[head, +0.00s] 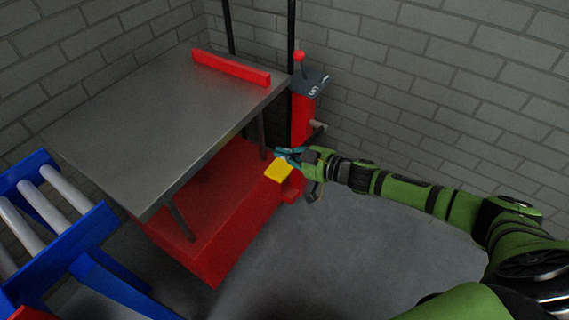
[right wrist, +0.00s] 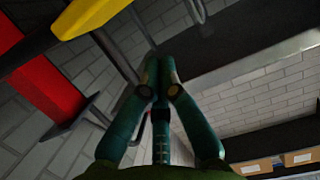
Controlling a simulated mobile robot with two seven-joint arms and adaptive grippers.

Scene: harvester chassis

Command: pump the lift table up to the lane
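The lift table has a grey steel top (head: 150,125) with a red stop bar (head: 231,67) along its far edge, above a red base (head: 225,225). Its top stands raised on dark legs. A yellow pedal (head: 279,172) sticks out at the base's right end; a yellow part also shows at upper left in the right wrist view (right wrist: 88,14). My right gripper (head: 288,153) is at the pedal, just above or beside it; contact cannot be told. In the right wrist view its teal fingers (right wrist: 160,82) come together with nothing seen between them. My left gripper is out of view.
The lane, a blue frame (head: 95,235) with pale rollers (head: 45,205), stands at the left, close to the table's near corner. A red post with a grey box (head: 312,82) and a red-knobbed lever (head: 299,57) stands behind the pedal. Grey floor (head: 370,240) is clear at right.

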